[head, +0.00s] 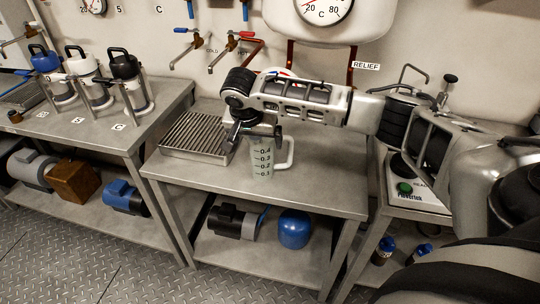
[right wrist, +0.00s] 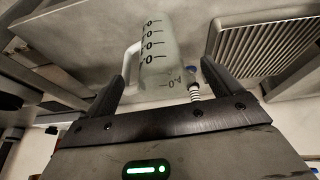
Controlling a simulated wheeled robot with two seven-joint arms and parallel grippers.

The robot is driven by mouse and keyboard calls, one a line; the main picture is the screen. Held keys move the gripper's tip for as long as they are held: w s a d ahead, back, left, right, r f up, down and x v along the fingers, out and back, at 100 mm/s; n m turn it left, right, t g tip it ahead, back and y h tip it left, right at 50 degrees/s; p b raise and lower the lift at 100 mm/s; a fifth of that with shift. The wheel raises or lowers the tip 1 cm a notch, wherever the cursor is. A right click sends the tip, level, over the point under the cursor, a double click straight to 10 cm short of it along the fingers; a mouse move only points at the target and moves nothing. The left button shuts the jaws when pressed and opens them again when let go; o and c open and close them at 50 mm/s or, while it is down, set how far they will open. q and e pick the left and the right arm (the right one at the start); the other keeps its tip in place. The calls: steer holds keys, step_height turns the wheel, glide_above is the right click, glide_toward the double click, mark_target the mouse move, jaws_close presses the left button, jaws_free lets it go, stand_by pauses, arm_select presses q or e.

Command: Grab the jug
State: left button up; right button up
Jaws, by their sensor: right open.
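The jug (head: 262,160) is a translucent measuring jug with dark graduation marks and a white handle on its right side. It stands upright on the metal bench, just right of the slatted drain tray. In the right wrist view the jug (right wrist: 160,55) lies ahead, between the two finger lines, with its handle to the left. My right gripper (head: 252,133) is open at the jug's top, partly hiding its rim. In the right wrist view its dark fingers (right wrist: 162,88) stand apart on either side of the jug. I cannot tell whether they touch it. My left gripper is not in view.
The slatted drain tray (head: 197,138) sits left of the jug. Taps (head: 228,50) hang on the wall behind. Several lidded canisters (head: 88,75) stand on the left bench. A blue tank (head: 294,229) sits on the lower shelf. The bench front is clear.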

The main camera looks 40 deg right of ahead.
mark_target(260, 150)
steer(key=x, duration=0.6)
steer(key=shift+w+d+f, duration=0.1)
steer(key=shift+d+f, duration=0.05)
steer(key=shift+f, duration=0.15)
steer(key=c, duration=1.1)
